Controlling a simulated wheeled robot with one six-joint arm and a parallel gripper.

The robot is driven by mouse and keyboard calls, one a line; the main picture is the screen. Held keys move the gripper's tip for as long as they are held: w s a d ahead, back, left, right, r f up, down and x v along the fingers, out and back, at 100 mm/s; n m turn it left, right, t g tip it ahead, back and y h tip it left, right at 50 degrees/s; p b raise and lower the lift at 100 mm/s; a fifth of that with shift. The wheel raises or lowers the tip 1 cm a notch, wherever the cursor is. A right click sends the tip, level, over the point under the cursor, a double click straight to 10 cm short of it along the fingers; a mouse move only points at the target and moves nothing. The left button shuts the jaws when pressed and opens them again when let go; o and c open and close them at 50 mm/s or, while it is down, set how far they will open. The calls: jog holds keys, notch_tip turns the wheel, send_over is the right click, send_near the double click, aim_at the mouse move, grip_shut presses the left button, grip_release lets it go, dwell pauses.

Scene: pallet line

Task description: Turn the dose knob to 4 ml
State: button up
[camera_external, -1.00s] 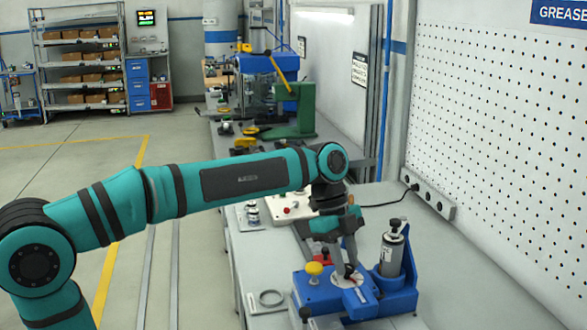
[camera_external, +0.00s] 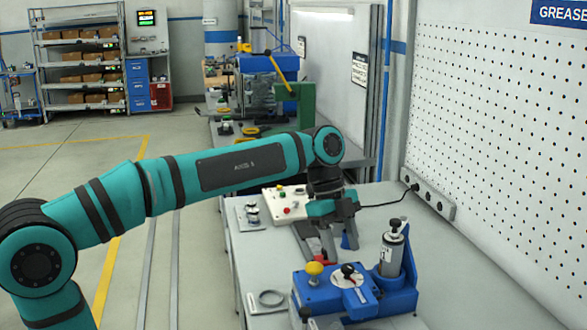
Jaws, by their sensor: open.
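The dose knob (camera_external: 348,270) is a small black knob on a round white dial (camera_external: 349,280), on top of the blue dosing unit (camera_external: 318,290) near the front of the bench. The dial marks are too small to read, so I cannot tell its setting. My gripper (camera_external: 326,242) is open, behind and above the unit, apart from the knob. Its fingers overlap red and blue items behind, so their outline is hard to make out. A yellow button (camera_external: 314,269) sits left of the knob, and a grey cylinder (camera_external: 392,252) stands upright to its right.
A white control box (camera_external: 287,198) with coloured buttons stands behind my gripper. A ring (camera_external: 270,298) lies left of the unit. The pegboard wall (camera_external: 500,130) rises to the right. The bench (camera_external: 455,290) right of the unit is clear.

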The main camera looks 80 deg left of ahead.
jog(key=v, duration=1.4)
jog(key=s+d+f+n+t+y, duration=0.2)
jog(key=s+d+f+n+t, duration=0.2)
jog(key=s+d+n+t, duration=0.2)
jog(key=s+d+f+n+t+y, duration=0.2)
jog(key=s+d+f+n+t, duration=0.2)
jog(key=s+d+t, duration=0.5)
jog(key=shift+s+d+f+n, duration=0.25)
jog(key=shift+s+d+n, duration=0.1)
jog(key=shift+d+n, duration=1.25)
jog(key=shift+d, duration=0.2)
